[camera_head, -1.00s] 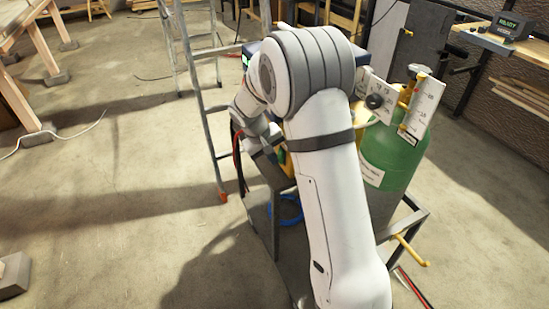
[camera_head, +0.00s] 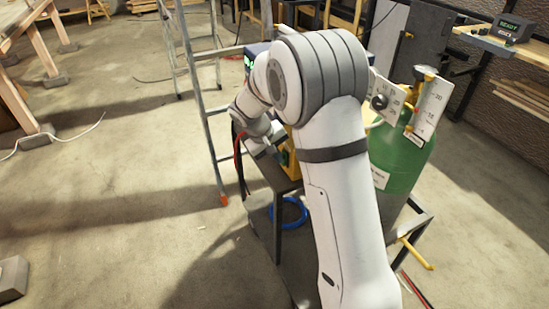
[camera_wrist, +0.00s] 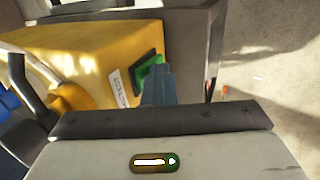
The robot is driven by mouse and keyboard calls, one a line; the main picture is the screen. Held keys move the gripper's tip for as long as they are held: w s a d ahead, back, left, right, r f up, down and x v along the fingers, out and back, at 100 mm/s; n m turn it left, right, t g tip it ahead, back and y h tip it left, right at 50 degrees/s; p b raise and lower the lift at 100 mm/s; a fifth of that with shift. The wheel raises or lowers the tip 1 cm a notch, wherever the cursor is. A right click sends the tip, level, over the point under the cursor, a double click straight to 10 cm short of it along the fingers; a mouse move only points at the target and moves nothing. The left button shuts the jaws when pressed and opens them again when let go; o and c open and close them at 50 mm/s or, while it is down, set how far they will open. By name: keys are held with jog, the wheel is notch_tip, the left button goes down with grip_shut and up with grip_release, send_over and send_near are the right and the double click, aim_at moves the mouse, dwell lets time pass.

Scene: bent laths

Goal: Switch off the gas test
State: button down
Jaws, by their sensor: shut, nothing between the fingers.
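In the wrist view, a green switch (camera_wrist: 149,66) in a dark frame sits on the face of a yellow box (camera_wrist: 85,60). A white label (camera_wrist: 119,88) beside it has dark lettering, only partly readable. My gripper (camera_wrist: 157,76) is shut and empty, its blue-grey fingertips right at the switch and covering part of it. I cannot tell whether they touch it or which way the switch is tipped. In the head view the yellow box (camera_head: 288,160) shows only in part behind my arm, on a dark stand. My fingertips are hidden there.
A green gas cylinder (camera_head: 402,158) with a gauge plate (camera_head: 430,104) and a black knob (camera_head: 379,102) stands right of my arm. A yellow handle (camera_head: 417,253) sticks out below it. A ladder (camera_head: 205,110) stands to the left. The floor at left is mostly clear.

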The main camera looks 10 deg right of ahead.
jog(key=shift+w+d+r, duration=0.1)
jog(key=shift+d+r, duration=0.05)
jog(key=shift+r, duration=0.05)
jog(key=s+a+f+v, duration=0.1)
jog(key=a+v, duration=0.1)
jog(key=v, duration=1)
jog(key=shift+p, duration=0.35)
jog(key=shift+a+p, duration=0.1)
jog(key=shift+p, duration=0.6)
jog(key=p, duration=0.1)
jog(key=f+y+p, duration=0.1)
jog(key=shift+w+a+f+p, duration=0.2)
jog(key=shift+w+a+p, duration=0.05)
jog(key=shift+w+p, duration=0.05)
